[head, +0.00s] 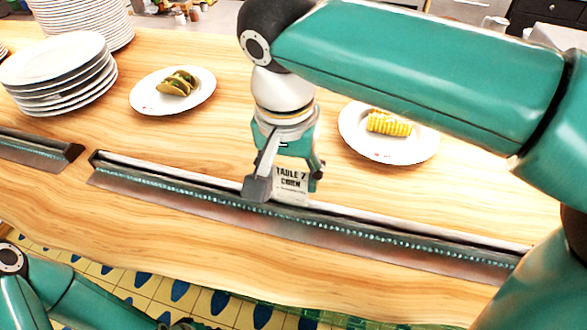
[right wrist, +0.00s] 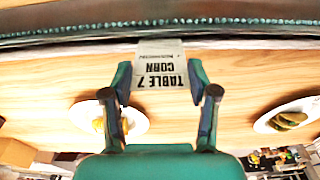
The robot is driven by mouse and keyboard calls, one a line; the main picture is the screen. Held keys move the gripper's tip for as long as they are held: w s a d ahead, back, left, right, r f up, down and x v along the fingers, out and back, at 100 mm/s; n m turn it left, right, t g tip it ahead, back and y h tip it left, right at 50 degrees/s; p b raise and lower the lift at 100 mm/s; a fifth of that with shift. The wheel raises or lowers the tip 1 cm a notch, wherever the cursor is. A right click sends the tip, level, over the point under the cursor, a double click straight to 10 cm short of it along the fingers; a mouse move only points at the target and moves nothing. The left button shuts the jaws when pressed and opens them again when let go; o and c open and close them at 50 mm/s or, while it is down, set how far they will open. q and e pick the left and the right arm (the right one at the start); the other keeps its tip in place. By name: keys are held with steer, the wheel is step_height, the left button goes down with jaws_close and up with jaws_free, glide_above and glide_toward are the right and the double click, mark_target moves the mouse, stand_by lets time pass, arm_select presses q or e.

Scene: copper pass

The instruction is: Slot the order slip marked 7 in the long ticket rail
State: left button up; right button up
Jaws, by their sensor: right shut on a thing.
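The order slip (head: 292,184) is a small white card reading "TABLE 7 CORN". My right gripper (head: 284,186) is shut on it and holds it upright at the long ticket rail (head: 400,235), near the rail's middle. In the right wrist view the slip (right wrist: 160,68) sits between the fingers, its far edge meeting the rail (right wrist: 60,36). I cannot tell whether that edge is in the rail's slot. The long rail is a low metal strip running across the counter. Only links of my left arm show at lower left; its gripper is not clearly visible.
A plate with corn (head: 388,133) stands behind the rail to the right, and a plate with tacos (head: 173,91) to the left. Stacked plates (head: 58,72) stand at the far left. A shorter rail (head: 36,150) lies left of the long one. The wooden counter (head: 225,140) between is clear.

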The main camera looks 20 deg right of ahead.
steer(key=shift+f, duration=0.15)
steer(key=shift+f+b, duration=0.3)
steer(key=shift+b, duration=0.05)
steer(key=shift+f, duration=0.1)
stand_by(0.7)
steer(key=o, duration=0.7)
steer(key=shift+o, duration=1.3)
steer(key=shift+w, duration=0.1)
